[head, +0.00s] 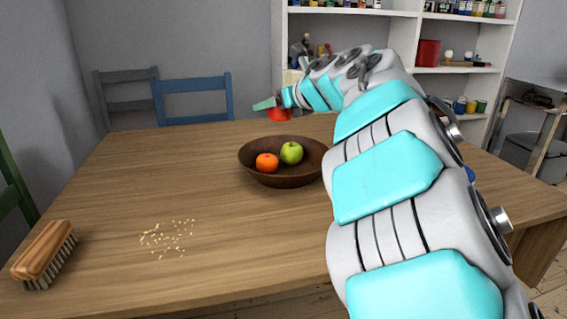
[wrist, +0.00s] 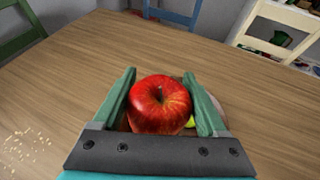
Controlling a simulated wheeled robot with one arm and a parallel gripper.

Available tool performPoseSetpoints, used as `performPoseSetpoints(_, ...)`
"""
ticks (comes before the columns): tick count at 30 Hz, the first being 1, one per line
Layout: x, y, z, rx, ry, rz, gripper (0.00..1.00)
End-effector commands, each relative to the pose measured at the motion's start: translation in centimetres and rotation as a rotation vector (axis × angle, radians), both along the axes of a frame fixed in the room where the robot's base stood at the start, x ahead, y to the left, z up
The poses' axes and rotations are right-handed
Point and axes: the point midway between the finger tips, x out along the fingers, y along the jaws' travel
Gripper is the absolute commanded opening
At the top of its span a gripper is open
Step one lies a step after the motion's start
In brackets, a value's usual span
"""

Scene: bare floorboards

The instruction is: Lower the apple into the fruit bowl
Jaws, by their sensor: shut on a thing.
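A red apple (wrist: 160,104) is between the two green fingers of my gripper (wrist: 165,100) in the wrist view. My gripper is shut on it. In the head view a small part of the apple (head: 279,115) shows under my gripper (head: 270,104), above the back rim of the bowl. The brown fruit bowl (head: 290,182) stands on the table and holds an orange (head: 267,163) and a green apple (head: 291,153). In the wrist view the bowl is mostly hidden behind the apple and my gripper; a bit of the green apple (wrist: 190,122) shows.
The wooden table (head: 190,180) is mostly clear. A brush (head: 45,252) lies at its front left, with crumbs (head: 168,237) to its right. A blue chair (head: 193,98) and a grey chair (head: 125,98) stand behind the table. Shelves (head: 400,12) stand at the back.

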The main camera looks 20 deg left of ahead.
Motion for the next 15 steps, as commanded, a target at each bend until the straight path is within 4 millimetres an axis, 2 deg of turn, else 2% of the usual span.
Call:
performPoseSetpoints(3,-0.1,0.1,-2.8,0.001,0.001,0.003,0.16)
performPoseSetpoints(6,-0.1,0.1,-4.6,0.001,0.001,0.004,0.16)
performPoseSetpoints(10,-0.1,0.1,-6.4,0.0,0.003,0.003,0.16)
performPoseSetpoints(15,-0.1,0.1,-7.8,0.0,0.002,0.003,0.16)
